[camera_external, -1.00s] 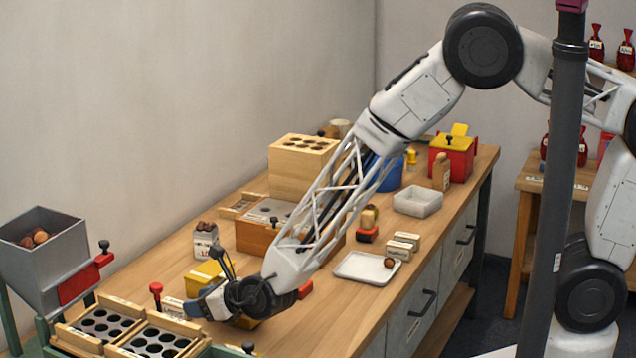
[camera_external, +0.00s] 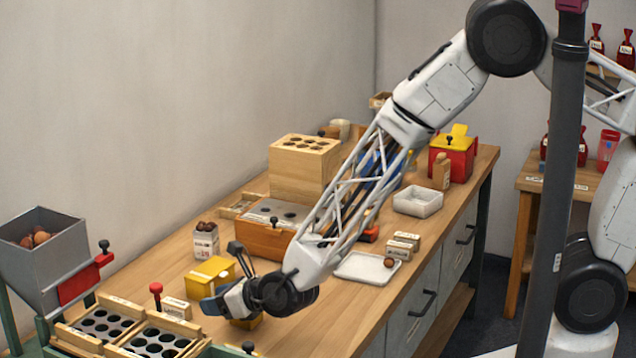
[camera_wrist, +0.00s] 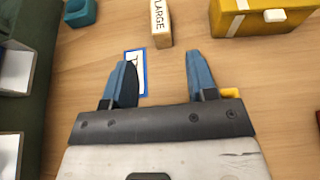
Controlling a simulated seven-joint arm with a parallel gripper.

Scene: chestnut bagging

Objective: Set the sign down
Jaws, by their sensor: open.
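A flat white card sign with a blue border (camera_wrist: 142,73) lies on the table in the wrist view. It is partly hidden behind my left finger, and only one dark letter shows clearly. My gripper (camera_wrist: 158,62) is open, with nothing held between its two blue fingers. The card's visible part lies between the fingertips, nearer the left one. In the external view my gripper (camera_external: 222,280) is low over the near left part of the table, beside the yellow box. I cannot make out the card there.
A small block labelled LARGE (camera_wrist: 160,24) stands just beyond the fingertips, with the yellow box (camera_wrist: 262,22) to its right. The hole trays (camera_external: 160,342) and grey hopper (camera_external: 42,265) stand left of my gripper.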

